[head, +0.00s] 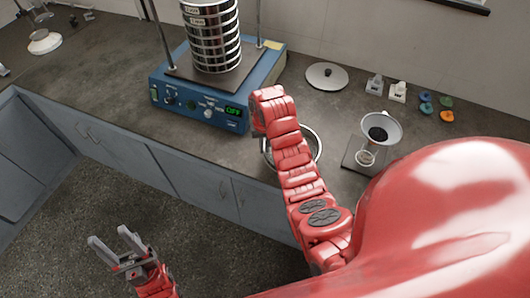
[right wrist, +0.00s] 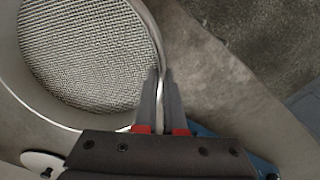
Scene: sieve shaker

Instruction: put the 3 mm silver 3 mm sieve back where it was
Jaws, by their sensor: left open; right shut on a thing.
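The silver sieve (head: 319,147) is a round metal ring, partly hidden behind my right arm in the head view. It is at the front of the counter, right of the shaker; I cannot tell whether it touches the counter. In the right wrist view its wire mesh (right wrist: 88,50) faces the camera. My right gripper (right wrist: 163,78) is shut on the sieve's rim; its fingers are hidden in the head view. The blue shaker (head: 205,108) bears a stack of silver sieves (head: 213,40) between upright rods. My left gripper (head: 116,243) is open and empty, low in front of the cabinets.
A round lid (head: 326,77) lies on the counter (head: 95,90) behind the sieve. A funnel (head: 381,129) stands over a small cup (head: 366,157) at the right. Small weights (head: 398,91) and several coloured pieces (head: 446,116) lie behind it. The counter left of the shaker is mostly clear.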

